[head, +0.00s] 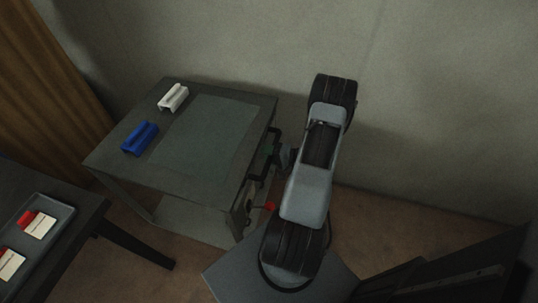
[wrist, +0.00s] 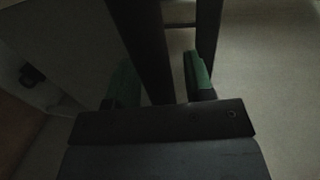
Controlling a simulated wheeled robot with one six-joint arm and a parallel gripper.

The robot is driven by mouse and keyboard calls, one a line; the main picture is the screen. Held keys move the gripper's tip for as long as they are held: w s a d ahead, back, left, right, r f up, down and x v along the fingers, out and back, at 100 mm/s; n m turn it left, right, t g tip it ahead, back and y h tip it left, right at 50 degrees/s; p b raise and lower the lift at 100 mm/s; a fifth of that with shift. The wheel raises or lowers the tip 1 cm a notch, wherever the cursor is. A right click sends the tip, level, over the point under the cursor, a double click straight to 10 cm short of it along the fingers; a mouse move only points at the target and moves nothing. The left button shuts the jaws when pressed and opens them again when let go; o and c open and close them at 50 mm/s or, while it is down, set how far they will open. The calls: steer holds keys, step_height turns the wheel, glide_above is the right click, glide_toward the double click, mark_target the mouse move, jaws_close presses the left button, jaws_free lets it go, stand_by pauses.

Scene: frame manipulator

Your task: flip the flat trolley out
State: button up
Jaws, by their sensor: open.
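A grey table-like unit (head: 225,125) with a flat top and a lower shelf stands left of my arm in the head view; I take it for the trolley, but cannot be sure. A black bar handle (head: 257,177) runs along its right side. My gripper (wrist: 158,68) shows two green-padded fingers in the wrist view, apart, with a dark bar (wrist: 150,45) running between them. I cannot tell whether either pad touches the bar. In the head view my arm hides most of the gripper; a bit of green shows beside the handle.
A white block (head: 173,98) and a blue block (head: 140,138) lie on the unit's top. A red knob-like part (head: 270,206) shows low on its right side. A dark table (head: 88,215) with a tray (head: 62,212) stands at lower left. A wall is behind.

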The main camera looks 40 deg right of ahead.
steer(key=shift+d, duration=0.1)
steer(key=v, duration=1.3)
steer(key=shift+s+d, duration=0.15)
steer(key=shift+s, duration=0.2)
steer(key=shift+r, duration=0.1)
